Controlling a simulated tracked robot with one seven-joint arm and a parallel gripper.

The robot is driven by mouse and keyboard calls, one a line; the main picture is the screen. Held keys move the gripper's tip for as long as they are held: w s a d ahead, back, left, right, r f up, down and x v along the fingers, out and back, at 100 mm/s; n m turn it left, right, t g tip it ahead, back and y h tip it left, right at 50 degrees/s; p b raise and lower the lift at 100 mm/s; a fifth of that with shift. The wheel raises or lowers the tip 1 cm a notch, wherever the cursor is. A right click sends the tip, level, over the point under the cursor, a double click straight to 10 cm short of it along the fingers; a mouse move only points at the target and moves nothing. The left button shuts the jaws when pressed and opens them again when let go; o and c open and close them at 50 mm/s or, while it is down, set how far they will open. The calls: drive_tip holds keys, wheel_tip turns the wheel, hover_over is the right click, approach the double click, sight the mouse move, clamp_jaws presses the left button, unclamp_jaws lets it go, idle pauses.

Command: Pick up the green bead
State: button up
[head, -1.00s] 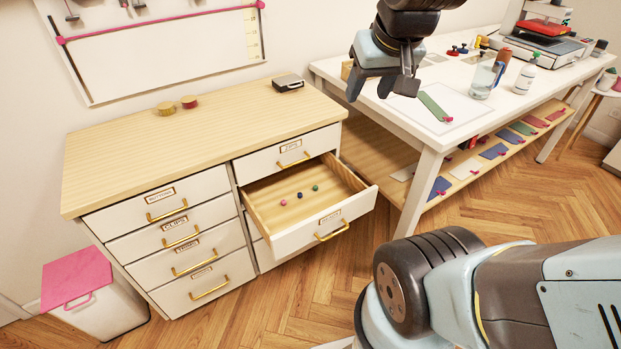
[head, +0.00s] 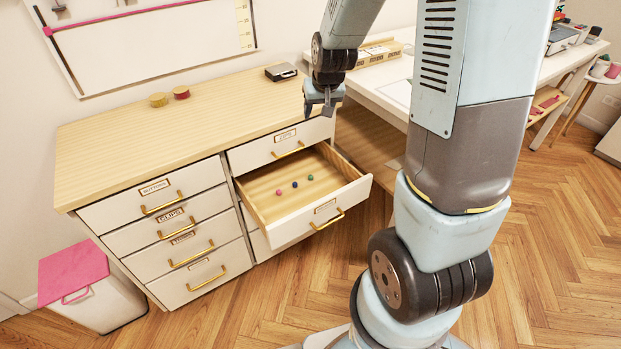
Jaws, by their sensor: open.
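The green bead (head: 310,178) lies on the floor of the open drawer (head: 334,211), the rightmost of three beads in a row. A dark blue bead (head: 295,185) is in the middle and a pink bead (head: 279,192) is at the left. My gripper (head: 318,112) is open and empty, fingers pointing down. In the picture it shows above the back right of the drawer, near the right end of the cabinet top, apart from the bead.
The wooden cabinet top (head: 190,125) holds two small round tins and a dark box (head: 281,72). A closed drawer (head: 283,147) sits above the open one. A white table (head: 372,83) stands to the right, partly hidden by my arm. A pink-lidded bin (head: 75,276) stands at left.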

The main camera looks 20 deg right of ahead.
drive_tip(key=s+f+x, duration=0.1)
drive_tip(key=x, duration=1.1)
approach(311, 177)
drive_tip(key=shift+h, duration=0.3)
drive_tip(key=shift+a+x, duration=0.15)
drive_tip(key=shift+x, duration=2.1)
drive_tip(key=shift+a+x, duration=0.15)
drive_tip(key=shift+x, duration=2.05)
drive_tip(key=shift+w, duration=0.15)
drive_tip(key=shift+g, duration=0.3)
clamp_jaws()
